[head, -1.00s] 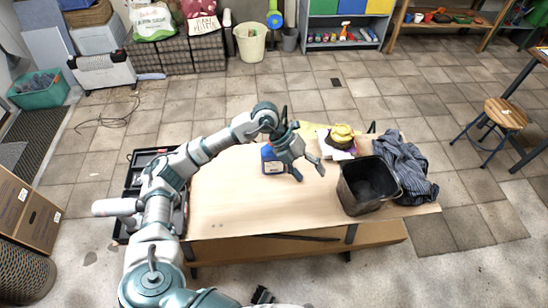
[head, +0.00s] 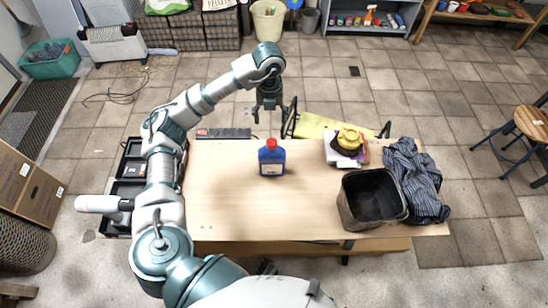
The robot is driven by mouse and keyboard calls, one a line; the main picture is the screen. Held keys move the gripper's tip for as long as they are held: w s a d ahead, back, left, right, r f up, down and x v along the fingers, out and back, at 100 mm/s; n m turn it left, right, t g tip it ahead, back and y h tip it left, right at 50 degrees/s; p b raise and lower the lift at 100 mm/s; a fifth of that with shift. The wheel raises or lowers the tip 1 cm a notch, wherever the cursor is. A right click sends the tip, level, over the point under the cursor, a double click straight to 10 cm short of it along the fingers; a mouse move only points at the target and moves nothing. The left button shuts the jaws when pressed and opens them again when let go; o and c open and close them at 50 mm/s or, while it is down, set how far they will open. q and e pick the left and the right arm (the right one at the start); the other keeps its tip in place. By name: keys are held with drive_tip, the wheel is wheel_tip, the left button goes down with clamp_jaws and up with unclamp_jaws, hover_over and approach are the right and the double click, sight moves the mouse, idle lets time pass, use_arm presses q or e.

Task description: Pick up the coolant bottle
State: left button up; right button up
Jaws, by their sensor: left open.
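The coolant bottle (head: 271,160) is blue with a red cap and a pale label. It stands upright on the wooden table (head: 230,205), left of the table's middle. My left gripper (head: 268,116) is open and empty. It hangs beyond the bottle in the picture, with its fingers pointing down toward the red cap, apart from the bottle. My right gripper is not in view.
A dark bin (head: 370,200) and a crumpled striped cloth (head: 412,180) fill the table's right end. A yellow object (head: 349,139) sits on books behind the bin. Black trays (head: 130,170) stand left of the table. The table's front left is clear.

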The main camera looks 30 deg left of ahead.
use_arm(q)
hover_over(272, 141)
wheel_tip(272, 141, down, 8)
drive_tip(key=shift+a+r, duration=0.1)
drive_tip(key=shift+a, duration=0.05)
drive_tip(key=shift+s+f, duration=0.15)
drive_tip(key=shift+f, duration=0.55)
wheel_tip(272, 141, down, 4)
drive_tip(key=shift+r+b, duration=0.1)
drive_tip(key=shift+b, duration=0.2)
drive_tip(key=shift+f, duration=0.4)
clamp_jaws()
drive_tip(key=shift+r, duration=0.1)
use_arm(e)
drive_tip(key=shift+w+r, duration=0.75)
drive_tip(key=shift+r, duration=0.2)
